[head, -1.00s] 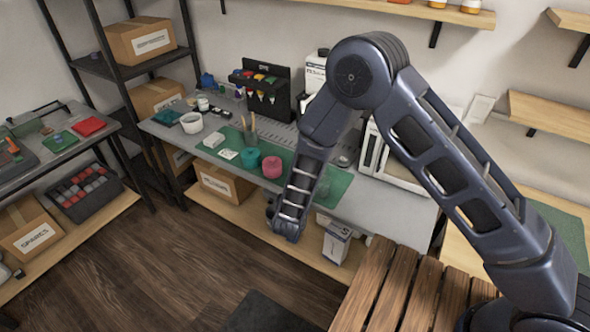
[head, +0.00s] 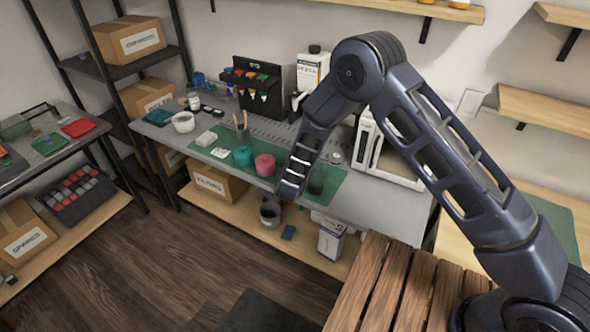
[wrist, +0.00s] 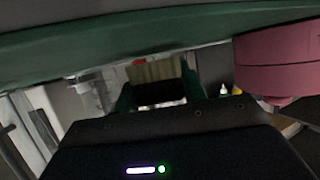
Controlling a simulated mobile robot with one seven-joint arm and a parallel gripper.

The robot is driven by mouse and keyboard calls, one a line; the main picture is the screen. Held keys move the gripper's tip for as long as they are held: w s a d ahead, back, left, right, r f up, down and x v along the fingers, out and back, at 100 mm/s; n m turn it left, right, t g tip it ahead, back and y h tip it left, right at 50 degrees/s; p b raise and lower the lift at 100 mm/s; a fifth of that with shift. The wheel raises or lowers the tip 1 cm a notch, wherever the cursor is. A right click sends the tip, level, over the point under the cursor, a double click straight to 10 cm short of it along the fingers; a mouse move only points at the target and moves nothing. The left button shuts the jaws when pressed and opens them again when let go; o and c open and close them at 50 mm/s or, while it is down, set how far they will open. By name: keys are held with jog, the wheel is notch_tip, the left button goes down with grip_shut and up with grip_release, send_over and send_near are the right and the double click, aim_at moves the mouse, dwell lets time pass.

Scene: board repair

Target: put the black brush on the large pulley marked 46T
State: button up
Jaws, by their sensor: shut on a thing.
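In the wrist view my gripper (wrist: 157,88) is shut on the black brush (wrist: 160,95), whose black body sits between the fingers with a pale, bristle-like part beyond it. A teal round part (head: 243,156) and a pink round part (head: 265,165) stand side by side on the green mat (head: 212,158), left of my arm. The pink one also shows at the right of the wrist view (wrist: 277,62). No 46T mark is readable.
The grey bench (head: 375,205) has a white bowl (head: 183,122), a brush pot (head: 242,135) and a black tool rack (head: 250,85) towards the back. A white machine (head: 385,155) stands at right. A dark bucket (head: 270,214) is on the lower shelf.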

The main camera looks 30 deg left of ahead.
jog(key=shift+s+f, duration=0.15)
jog(key=shift+f, duration=0.3)
jog(key=o, duration=1)
jog(key=shift+c, duration=0.2)
jog(key=shift+r, duration=0.2)
jog(key=v, duration=1.2)
jog(key=shift+d, duration=0.1)
